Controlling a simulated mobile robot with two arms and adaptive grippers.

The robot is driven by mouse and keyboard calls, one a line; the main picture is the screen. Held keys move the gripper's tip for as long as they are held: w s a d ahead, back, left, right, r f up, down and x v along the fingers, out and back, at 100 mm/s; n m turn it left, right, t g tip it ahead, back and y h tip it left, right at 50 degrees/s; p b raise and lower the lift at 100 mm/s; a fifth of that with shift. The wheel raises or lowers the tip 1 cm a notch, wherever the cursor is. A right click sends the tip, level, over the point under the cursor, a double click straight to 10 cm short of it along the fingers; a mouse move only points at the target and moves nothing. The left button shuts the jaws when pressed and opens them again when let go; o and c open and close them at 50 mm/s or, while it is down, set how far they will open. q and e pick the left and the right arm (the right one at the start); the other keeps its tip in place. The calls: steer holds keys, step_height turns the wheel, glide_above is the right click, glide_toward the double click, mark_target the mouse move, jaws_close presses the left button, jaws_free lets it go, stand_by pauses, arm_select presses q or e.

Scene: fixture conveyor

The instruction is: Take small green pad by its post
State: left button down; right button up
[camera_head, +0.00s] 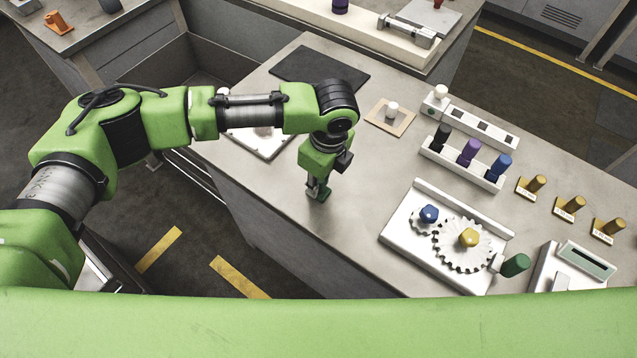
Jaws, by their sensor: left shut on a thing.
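My left gripper (318,182) points down over the near left edge area of the grey workbench (330,225). It is shut on the small green pad (319,194), of which only a little dark green shows under the fingertips. The post is hidden between the fingers. I cannot tell whether the pad touches the bench top. My right gripper is not in view.
A gear fixture (405,240) with white gears stands to the right. Behind it is a white rack (440,160) with black, purple and blue pegs. A tan pad with a white knob (391,115) and a black mat (320,72) lie farther back. Bench around the gripper is clear.

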arm_select(q)
steer(key=shift+r, duration=0.1)
steer(key=shift+r+b, duration=0.4)
steer(key=shift+r, duration=0.15)
steer(key=s+d+r+b, duration=0.3)
steer(key=s+d+r, duration=0.3)
steer(key=s+r, duration=0.5)
steer(key=shift+s+r, duration=0.4)
steer(key=shift+s, duration=0.45)
